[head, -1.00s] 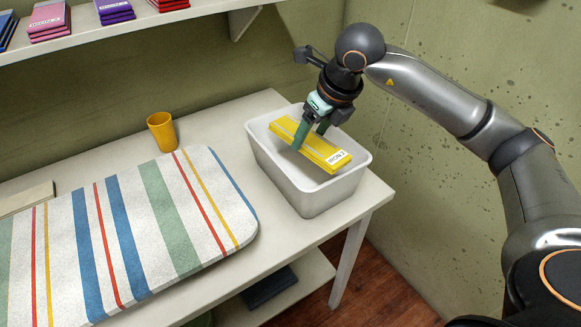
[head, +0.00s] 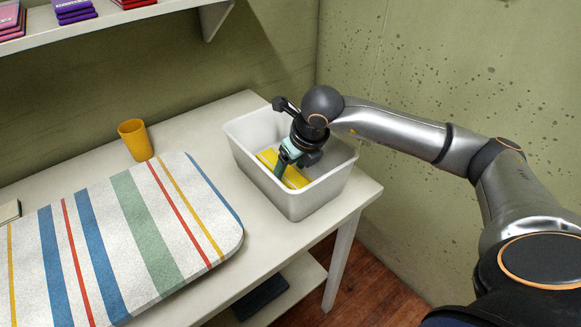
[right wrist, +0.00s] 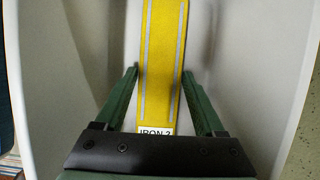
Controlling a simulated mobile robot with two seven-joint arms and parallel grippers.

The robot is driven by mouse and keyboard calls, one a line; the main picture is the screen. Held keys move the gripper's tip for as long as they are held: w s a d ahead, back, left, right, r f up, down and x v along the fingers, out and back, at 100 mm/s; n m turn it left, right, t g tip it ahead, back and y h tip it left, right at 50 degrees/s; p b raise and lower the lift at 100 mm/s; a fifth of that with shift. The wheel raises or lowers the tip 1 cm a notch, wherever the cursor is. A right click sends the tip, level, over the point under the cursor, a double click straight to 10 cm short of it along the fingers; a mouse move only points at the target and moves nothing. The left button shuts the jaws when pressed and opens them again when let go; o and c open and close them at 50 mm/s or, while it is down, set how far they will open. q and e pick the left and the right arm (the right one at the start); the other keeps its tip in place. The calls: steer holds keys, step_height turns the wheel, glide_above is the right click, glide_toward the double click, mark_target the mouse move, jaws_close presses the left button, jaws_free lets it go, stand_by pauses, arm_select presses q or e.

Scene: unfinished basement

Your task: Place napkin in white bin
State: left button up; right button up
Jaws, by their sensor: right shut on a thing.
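The yellow folded napkin (head: 296,178) is inside the white bin (head: 302,203), low between its walls. In the right wrist view the napkin (right wrist: 162,60) shows grey stripes and a white label reading "IRON 2". My right gripper (head: 280,168) reaches down into the bin and is shut on the napkin, with one green finger on each side of it. The gripper hides the middle of the napkin in the head view. I cannot tell whether the napkin touches the bin floor. My left gripper is not in view.
The bin stands at the right end of a pale table (head: 190,130). A yellow cup (head: 135,140) and a striped padded mat (head: 120,235) are to its left. A shelf (head: 100,38) with coloured folded cloths runs above. A speckled green wall is close on the right.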

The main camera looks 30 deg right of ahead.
steer(key=o, duration=1.3)
steer(key=shift+r, duration=0.15)
steer(key=p+v, duration=0.1)
steer(key=v, duration=1.1)
